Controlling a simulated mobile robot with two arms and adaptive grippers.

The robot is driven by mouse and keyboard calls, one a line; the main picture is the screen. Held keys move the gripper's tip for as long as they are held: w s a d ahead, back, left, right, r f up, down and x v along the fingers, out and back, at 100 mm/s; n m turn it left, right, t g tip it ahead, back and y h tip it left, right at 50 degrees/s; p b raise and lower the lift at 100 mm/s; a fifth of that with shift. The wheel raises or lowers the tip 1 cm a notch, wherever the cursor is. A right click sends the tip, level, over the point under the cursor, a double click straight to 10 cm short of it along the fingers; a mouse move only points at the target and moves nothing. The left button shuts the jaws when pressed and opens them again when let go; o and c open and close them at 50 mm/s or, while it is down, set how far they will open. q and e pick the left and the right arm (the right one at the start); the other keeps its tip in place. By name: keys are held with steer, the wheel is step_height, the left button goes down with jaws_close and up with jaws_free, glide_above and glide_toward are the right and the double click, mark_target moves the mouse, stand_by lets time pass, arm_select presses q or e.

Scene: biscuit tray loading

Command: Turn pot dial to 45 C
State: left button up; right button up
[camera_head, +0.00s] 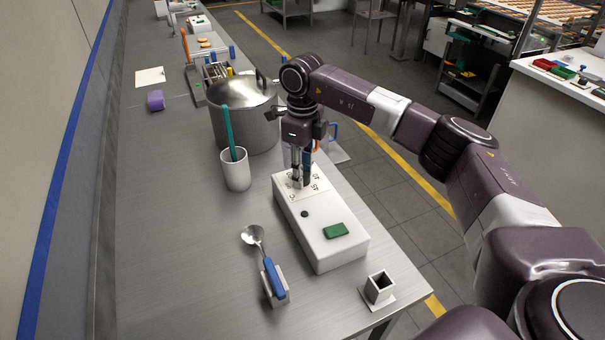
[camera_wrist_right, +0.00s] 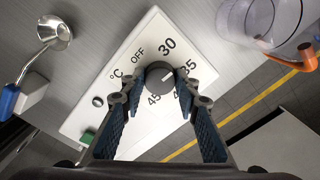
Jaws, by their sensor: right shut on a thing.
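The white control box (camera_head: 330,245) stands on the steel bench in the head view. In the right wrist view its panel (camera_wrist_right: 115,75) bears OFF, 30, 35, a partly covered mark and 45 around a dark grey dial (camera_wrist_right: 158,72). A pale line on the dial appears to point toward 35. My right gripper (camera_head: 299,184) reaches down onto the panel and is shut on the dial; its fingers (camera_wrist_right: 160,88) sit on either side of it in the wrist view. The steel pot (camera_head: 240,130) with its lid stands behind the box. My left gripper is not in view.
A white cup (camera_head: 236,174) with a teal-handled tool stands left of the box. A spoon with a blue handle (camera_head: 274,280) rests on a holder nearer. A small square holder (camera_head: 378,288) stands near the bench's right edge. The bench's near left is clear.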

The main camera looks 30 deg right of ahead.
steer(key=m+b, duration=0.1)
steer(key=m, duration=1.4)
steer(key=shift+w+r, duration=0.1)
steer(key=m, duration=0.7)
steer(key=shift+m, duration=0.4)
steer(key=m, duration=0.6)
steer(key=shift+p, duration=0.35)
steer(key=o, duration=1.2)
steer(key=shift+c, duration=0.2)
